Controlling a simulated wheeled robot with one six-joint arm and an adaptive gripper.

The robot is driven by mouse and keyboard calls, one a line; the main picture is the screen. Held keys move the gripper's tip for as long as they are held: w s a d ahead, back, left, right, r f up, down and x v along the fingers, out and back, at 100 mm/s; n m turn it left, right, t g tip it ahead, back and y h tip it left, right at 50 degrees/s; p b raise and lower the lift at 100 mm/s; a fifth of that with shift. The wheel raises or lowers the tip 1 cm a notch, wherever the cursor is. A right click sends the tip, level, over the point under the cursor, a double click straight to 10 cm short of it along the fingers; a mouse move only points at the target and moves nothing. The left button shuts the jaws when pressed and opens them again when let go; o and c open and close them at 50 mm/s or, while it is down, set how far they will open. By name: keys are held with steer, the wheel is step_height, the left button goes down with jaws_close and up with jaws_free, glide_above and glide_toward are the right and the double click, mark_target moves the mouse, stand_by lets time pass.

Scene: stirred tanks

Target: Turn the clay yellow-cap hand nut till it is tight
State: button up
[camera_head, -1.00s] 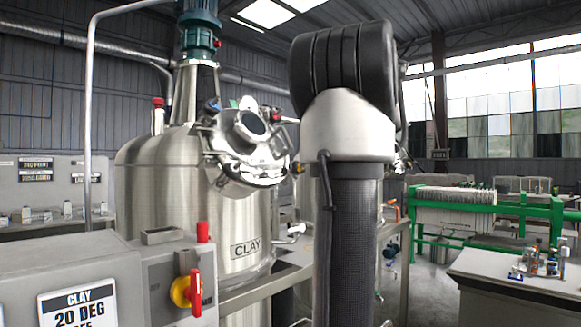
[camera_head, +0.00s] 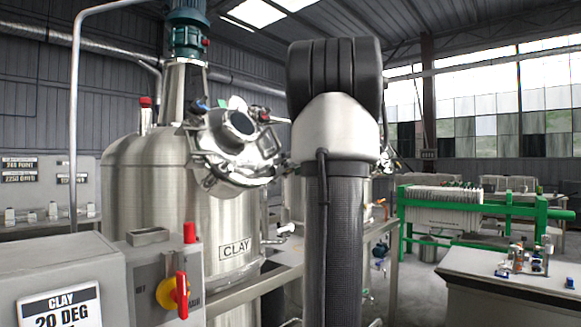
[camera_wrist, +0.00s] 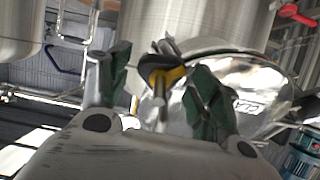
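In the wrist view the yellow-cap hand nut (camera_wrist: 164,74), black and yellow on a metal stem, shows between the two dark green fingers of my gripper (camera_wrist: 157,62). The fingers stand wide apart, one on each side, with a gap to the left finger; the right finger is close to the nut, and contact cannot be told. In the head view the clay tank (camera_head: 160,200) carries a tilted round lid (camera_head: 228,140) with coloured hand nuts around it. My arm hides my gripper and the yellow nut there.
A blue-cap nut (camera_head: 199,106) and a red-cap nut (camera_head: 264,115) sit on the lid's edge. A grey control box (camera_head: 160,285) with a red-and-yellow switch stands front left. A green-framed press (camera_head: 460,210) and a bench (camera_head: 510,280) are at right, with open floor before them.

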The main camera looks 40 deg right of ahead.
steer(key=c, duration=1)
steer(key=shift+m, duration=0.4)
steer(key=m, duration=0.3)
steer(key=shift+h, duration=0.4)
steer(key=m, duration=0.5)
steer(key=shift+g+h, duration=0.3)
steer(key=shift+h, duration=0.1)
steer(key=m, duration=0.3)
steer(key=shift+m, duration=0.4)
steer(key=shift+m+g+h, duration=0.3)
steer(key=shift+m+g, duration=0.2)
steer(key=shift+m, duration=1.4)
steer(key=shift+d, duration=0.1)
